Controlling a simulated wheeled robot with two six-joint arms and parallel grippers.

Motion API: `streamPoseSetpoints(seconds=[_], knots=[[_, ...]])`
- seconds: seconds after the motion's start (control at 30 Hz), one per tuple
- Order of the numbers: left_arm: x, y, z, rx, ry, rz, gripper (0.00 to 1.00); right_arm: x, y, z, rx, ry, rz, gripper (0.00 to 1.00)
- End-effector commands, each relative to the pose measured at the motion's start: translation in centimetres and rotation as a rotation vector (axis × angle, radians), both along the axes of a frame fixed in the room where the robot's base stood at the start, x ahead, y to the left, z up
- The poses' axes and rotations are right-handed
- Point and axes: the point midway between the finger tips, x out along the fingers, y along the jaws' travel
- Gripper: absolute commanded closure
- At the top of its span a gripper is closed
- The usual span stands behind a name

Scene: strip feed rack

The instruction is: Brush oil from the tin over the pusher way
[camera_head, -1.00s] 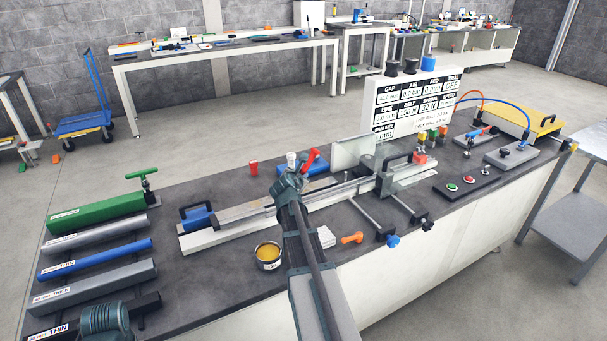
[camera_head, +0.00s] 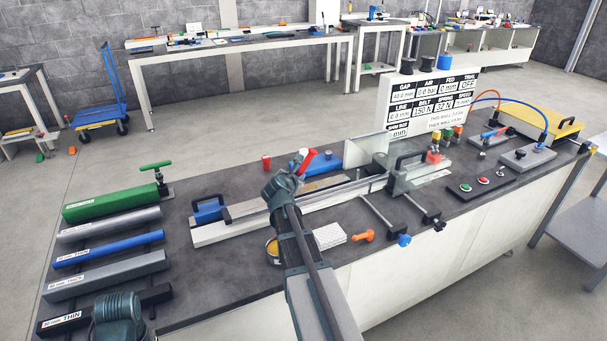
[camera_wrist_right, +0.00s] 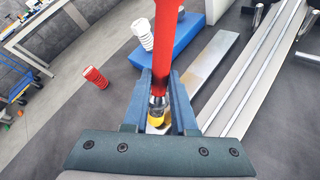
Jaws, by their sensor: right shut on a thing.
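Whether the tip touches anything is unclear. The oil tin (camera_head: 271,247) stands on the bench, mostly hidden behind my right arm. The pusher way, a long pale metal channel (camera_head: 330,194), runs from the blue block toward the black-handled clamp. My left gripper's fingers do not show; only a teal arm part is at the lower left.
A red ribbed piece (camera_wrist_right: 95,77) and a white ribbed piece (camera_wrist_right: 143,34) stand beyond the brush. A white pad (camera_head: 329,236) and an orange piece (camera_head: 363,236) lie at the bench front. Labelled bars (camera_head: 108,250) fill the left end. A white display board (camera_head: 428,105) stands behind.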

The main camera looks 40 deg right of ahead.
Motion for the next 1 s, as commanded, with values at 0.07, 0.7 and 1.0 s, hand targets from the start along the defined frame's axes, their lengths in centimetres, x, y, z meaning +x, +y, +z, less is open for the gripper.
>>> streamPoseSetpoints(seconds=[0.07,0.7,1.0], knots=[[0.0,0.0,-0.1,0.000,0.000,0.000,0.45,0.2,0.8,-0.1,0.004,-0.001,0.002,1.00],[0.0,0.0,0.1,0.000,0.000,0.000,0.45,1.0,3.8,0.0,0.006,-0.001,0.004,1.00],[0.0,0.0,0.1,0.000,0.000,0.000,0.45,1.1,4.5,0.1,0.003,-0.001,0.001,1.00]])
